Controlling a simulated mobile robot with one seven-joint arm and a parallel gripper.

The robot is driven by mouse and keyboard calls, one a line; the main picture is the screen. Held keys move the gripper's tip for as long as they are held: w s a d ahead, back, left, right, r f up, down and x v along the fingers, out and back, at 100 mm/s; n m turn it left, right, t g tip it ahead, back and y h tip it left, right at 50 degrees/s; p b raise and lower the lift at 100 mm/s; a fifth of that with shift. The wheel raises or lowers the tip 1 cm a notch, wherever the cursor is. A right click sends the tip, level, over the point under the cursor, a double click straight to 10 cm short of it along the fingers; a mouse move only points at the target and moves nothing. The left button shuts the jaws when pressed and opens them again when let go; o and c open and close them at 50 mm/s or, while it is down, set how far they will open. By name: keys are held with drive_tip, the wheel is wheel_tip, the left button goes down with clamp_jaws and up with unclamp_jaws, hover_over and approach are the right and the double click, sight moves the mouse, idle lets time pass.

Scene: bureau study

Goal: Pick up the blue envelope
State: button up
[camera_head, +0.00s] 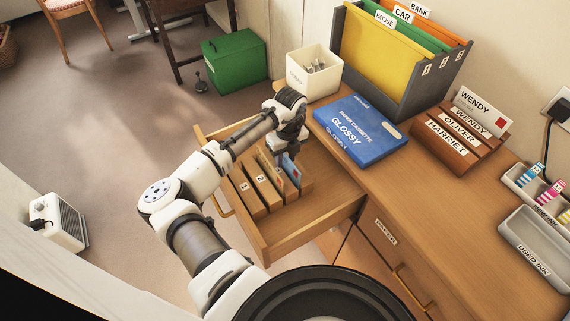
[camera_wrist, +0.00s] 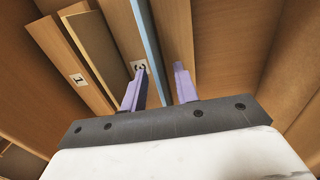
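The blue envelope (camera_head: 291,168) stands on edge inside an open drawer (camera_head: 285,241), in the slots behind wooden dividers with number labels. In the wrist view the blue envelope (camera_wrist: 149,40) shows as a thin light-blue edge running between my two purple fingers. My gripper (camera_wrist: 159,85) is open, with one finger on each side of the envelope and a gap visible. The left finger is close to a numbered divider (camera_wrist: 106,40). In the head view my arm reaches down into the drawer and its wrist hides the fingertips and part of the envelope.
A green box (camera_head: 234,61) stands on the floor.

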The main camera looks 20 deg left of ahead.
drive_tip(key=shift+f, duration=0.75)
clamp_jaws()
drive_tip(key=shift+r, duration=0.1)
